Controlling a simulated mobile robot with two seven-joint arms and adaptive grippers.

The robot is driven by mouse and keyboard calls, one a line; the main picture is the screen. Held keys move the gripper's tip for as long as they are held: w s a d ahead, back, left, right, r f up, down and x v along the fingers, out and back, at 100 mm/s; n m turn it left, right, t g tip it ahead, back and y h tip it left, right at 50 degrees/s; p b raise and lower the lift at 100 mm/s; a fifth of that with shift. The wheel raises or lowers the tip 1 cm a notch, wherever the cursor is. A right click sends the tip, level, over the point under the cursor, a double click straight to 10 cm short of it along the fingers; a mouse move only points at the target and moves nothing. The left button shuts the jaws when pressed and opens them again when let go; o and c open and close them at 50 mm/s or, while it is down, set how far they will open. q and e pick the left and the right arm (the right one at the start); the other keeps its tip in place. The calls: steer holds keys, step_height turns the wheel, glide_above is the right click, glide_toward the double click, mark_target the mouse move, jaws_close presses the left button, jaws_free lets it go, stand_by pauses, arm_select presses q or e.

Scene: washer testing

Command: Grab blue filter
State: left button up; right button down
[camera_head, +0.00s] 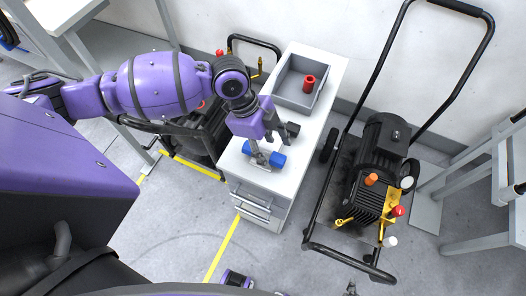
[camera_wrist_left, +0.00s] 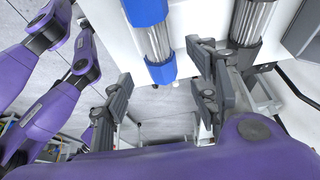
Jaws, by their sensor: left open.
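The blue filter (camera_head: 278,160) lies on the white cabinet top, near its front left edge. It has blue ends and a silver middle. In the left wrist view, the filter (camera_wrist_left: 147,13) shows at the top centre, pointing down between the fingers. My left gripper (camera_head: 265,137) is over the filter, coming from the back. In the left wrist view, my gripper (camera_wrist_left: 160,82) is open, with one finger on either side of the filter's near end; I see no contact. My right gripper cannot be made out.
A dark-ended filter (camera_head: 291,130) lies just behind, close to my left gripper. A grey tray (camera_head: 283,90) with a red part (camera_head: 309,84) stands farther back on the cabinet (camera_head: 320,105). A wheeled black machine (camera_head: 375,165) stands at the right.

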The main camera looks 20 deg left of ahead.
arm_select(q)
steer(key=shift+x, duration=1.1)
steer(key=shift+d+f, duration=0.1)
steer(key=shift+w, duration=0.1)
steer(key=c, duration=1.3)
arm_select(e)
steer(key=shift+w+a+r, duration=0.1)
steer(key=shift+w+r, duration=0.05)
steer(key=shift+w, duration=0.4)
